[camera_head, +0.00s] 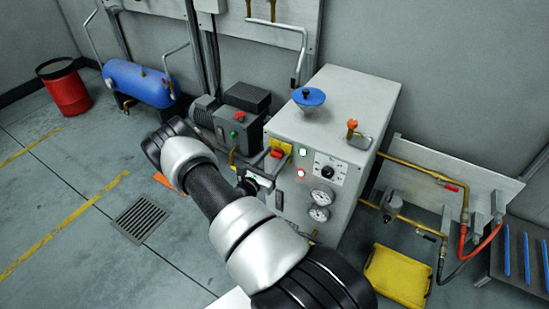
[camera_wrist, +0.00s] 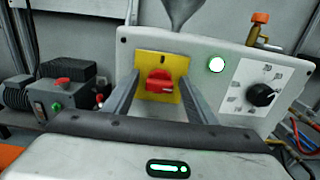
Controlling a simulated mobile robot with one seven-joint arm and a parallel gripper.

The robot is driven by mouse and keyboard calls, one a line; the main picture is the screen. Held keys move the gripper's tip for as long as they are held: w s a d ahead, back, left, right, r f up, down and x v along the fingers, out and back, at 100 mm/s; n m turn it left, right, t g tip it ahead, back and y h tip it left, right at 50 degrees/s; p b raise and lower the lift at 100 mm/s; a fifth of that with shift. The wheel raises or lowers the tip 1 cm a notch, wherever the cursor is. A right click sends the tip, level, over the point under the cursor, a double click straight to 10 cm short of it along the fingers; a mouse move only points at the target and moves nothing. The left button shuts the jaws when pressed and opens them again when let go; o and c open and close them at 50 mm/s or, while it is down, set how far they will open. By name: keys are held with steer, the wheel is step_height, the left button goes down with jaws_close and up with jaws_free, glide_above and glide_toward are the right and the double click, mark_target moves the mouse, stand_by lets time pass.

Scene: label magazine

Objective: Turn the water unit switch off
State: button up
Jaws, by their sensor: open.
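The water unit is a pale grey box (camera_head: 338,112) with a front panel. Its red switch (camera_wrist: 159,82) sits on a yellow plate (camera_wrist: 172,61), with the red handle lying roughly horizontal in the wrist view. The switch also shows in the head view (camera_head: 278,152), partly behind my gripper. My gripper (camera_wrist: 160,74) is open and empty, its two fingers on either side of the switch in the picture. I cannot tell whether they touch it. A lit green-white lamp (camera_wrist: 217,64) and a black dial (camera_wrist: 261,95) are to the right of the switch.
A red lamp (camera_head: 300,174) and gauges (camera_head: 322,196) are on the panel. A blue funnel-like part (camera_head: 309,97) stands on top of the box. A pump (camera_head: 236,117) is to its left, brass pipes (camera_head: 412,166) and a yellow container (camera_head: 398,275) to its right.

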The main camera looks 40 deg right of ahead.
steer(key=shift+c, duration=0.6)
steer(key=c, duration=1)
steer(key=shift+o, duration=0.2)
steer(key=shift+n, duration=0.4)
steer(key=n, duration=0.3)
steer(key=shift+w+a+n+b, duration=0.1)
steer(key=shift+n+b, duration=0.2)
steer(key=shift+b, duration=0.05)
steer(key=n, duration=0.4)
steer(key=shift+w+f, duration=0.1)
steer(key=n, duration=0.5)
steer(key=shift+f, duration=0.1)
steer(key=shift+f+n+b, duration=0.1)
steer(key=shift+n+b, duration=0.25)
steer(key=shift+n, duration=1.95)
